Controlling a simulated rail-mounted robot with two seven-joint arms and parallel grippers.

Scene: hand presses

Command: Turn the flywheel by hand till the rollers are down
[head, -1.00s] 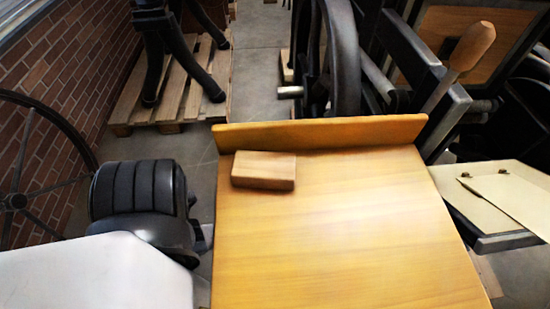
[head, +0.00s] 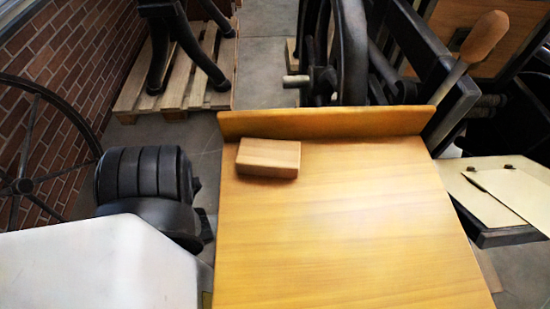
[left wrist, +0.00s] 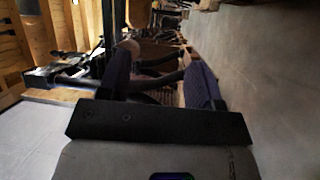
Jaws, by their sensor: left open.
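The dark flywheel (head: 352,50) stands beyond the wooden board in the head view, its top cut off by the frame. A short pale peg (head: 297,80) sticks out to its left. I cannot make out the rollers for certain; a dark cylinder (head: 490,101) shows at the right. My left gripper (left wrist: 158,68) shows in the left wrist view with its two dark fingers apart and nothing visibly held. Its distance from the flywheel cannot be told. Neither gripper shows in the head view.
A wooden board (head: 340,230) with a raised far edge fills the front, with a wooden block (head: 268,158) on it. A wooden-handled lever (head: 483,38) and paper sheets (head: 512,190) are at the right. A pallet (head: 190,97) and spoked wheel (head: 35,140) are at the left.

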